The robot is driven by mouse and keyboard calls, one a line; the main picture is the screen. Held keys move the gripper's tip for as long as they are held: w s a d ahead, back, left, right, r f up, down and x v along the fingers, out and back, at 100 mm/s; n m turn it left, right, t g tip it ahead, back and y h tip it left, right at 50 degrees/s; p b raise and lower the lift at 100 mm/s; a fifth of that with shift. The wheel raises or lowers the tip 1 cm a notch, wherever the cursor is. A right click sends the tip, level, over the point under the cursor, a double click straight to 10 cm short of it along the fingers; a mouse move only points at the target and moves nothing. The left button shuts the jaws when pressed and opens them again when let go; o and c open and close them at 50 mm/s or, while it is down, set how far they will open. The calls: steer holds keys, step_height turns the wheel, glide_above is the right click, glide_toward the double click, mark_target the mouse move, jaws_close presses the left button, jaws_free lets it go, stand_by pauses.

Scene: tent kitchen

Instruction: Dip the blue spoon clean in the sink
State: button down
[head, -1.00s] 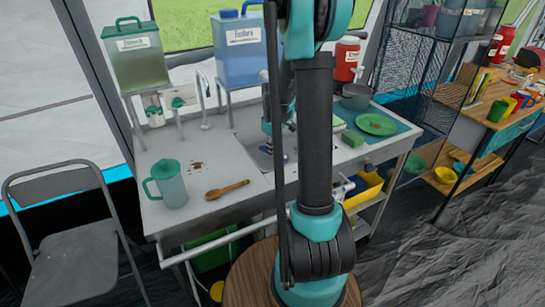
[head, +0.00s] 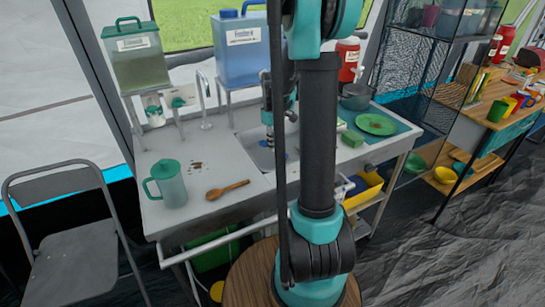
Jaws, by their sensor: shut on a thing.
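The sink (head: 256,153) is a basin in the middle of the grey counter. My gripper (head: 269,144) points down over it, small in the view and partly beside my own arm. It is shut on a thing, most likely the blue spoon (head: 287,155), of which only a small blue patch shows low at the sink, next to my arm. My arm hides the right part of the sink. I cannot tell how the spoon lies in the jaws or whether it touches water.
A tap (head: 204,100) and a blue canister (head: 241,48) stand behind. A green plate (head: 375,124) lies right.

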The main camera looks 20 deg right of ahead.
steer(key=shift+r, duration=3.7)
steer(key=shift+r, duration=2)
